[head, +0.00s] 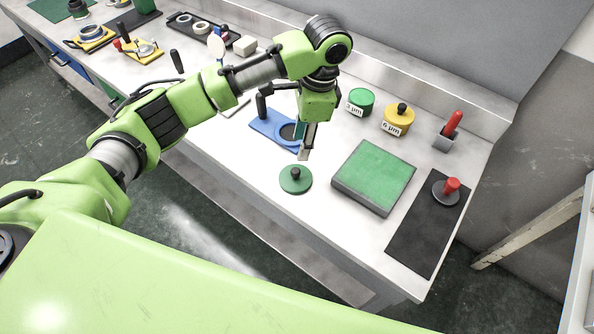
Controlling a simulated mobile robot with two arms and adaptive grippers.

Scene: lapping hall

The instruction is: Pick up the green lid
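The green lid (295,180) is a dark green disc with a black knob on top. It lies flat on the pale bench near the front edge, left of the green plate. My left gripper (305,154) points down just above and behind the lid in the picture, and it looks apart from the knob. Its fingers overlap from this angle, so I cannot tell how wide they stand. Nothing shows held in it. My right gripper is not in view.
A blue fixture (268,128) with a ring is partly hidden behind my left gripper. A green jar (360,102) and a yellow jar (398,121) stand behind. A green-topped plate (374,175) and a black mat (418,245) lie to the right. Bench around the lid is clear.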

